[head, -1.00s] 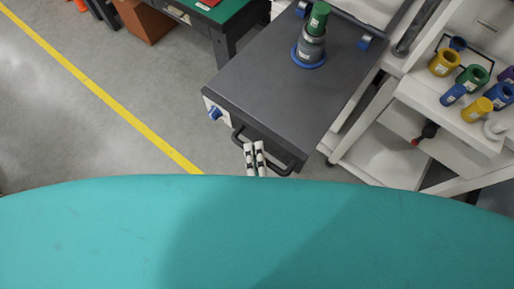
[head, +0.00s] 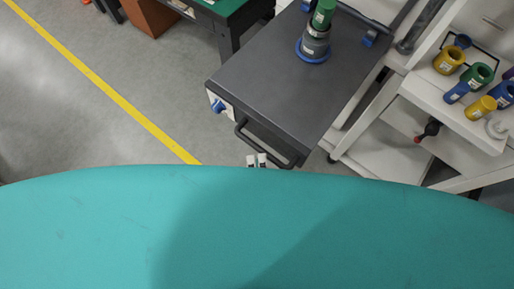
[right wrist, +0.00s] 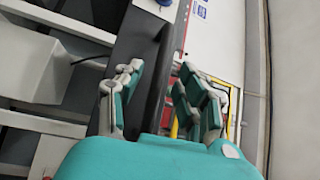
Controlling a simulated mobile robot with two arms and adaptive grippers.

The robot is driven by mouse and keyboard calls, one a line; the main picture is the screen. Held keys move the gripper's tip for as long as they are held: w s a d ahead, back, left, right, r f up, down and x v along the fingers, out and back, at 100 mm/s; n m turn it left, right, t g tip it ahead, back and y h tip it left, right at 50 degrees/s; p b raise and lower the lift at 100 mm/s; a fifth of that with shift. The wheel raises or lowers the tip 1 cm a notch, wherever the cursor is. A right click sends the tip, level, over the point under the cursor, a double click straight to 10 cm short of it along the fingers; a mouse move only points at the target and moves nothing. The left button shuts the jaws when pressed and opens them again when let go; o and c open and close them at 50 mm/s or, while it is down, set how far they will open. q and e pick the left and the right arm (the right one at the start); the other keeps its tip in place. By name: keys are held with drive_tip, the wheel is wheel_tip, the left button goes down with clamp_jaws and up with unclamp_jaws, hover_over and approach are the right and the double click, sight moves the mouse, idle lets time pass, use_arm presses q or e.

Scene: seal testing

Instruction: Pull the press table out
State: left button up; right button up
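The press table (head: 285,90) has a dark grey top and stands at upper centre in the head view. A dark bar handle (head: 262,145) runs along its near edge, with a blue knob (head: 218,106) beside it. My right gripper (head: 257,160) shows only its white fingertips, just on the near side of the handle, partly hidden by my teal body. In the right wrist view my right gripper (right wrist: 160,90) has its fingers spread, with a dark surface visible between them; I cannot tell if they touch it. My left gripper is not in view.
A grey cylinder with a green top and blue ring (head: 315,38) stands on the table. A white rack (head: 445,95) with several coloured cylinders is at right. A green-topped bench (head: 225,10) is at the back. Floor is clear at left, with a yellow line (head: 110,90).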

drive_tip(key=shift+v, duration=1.75)
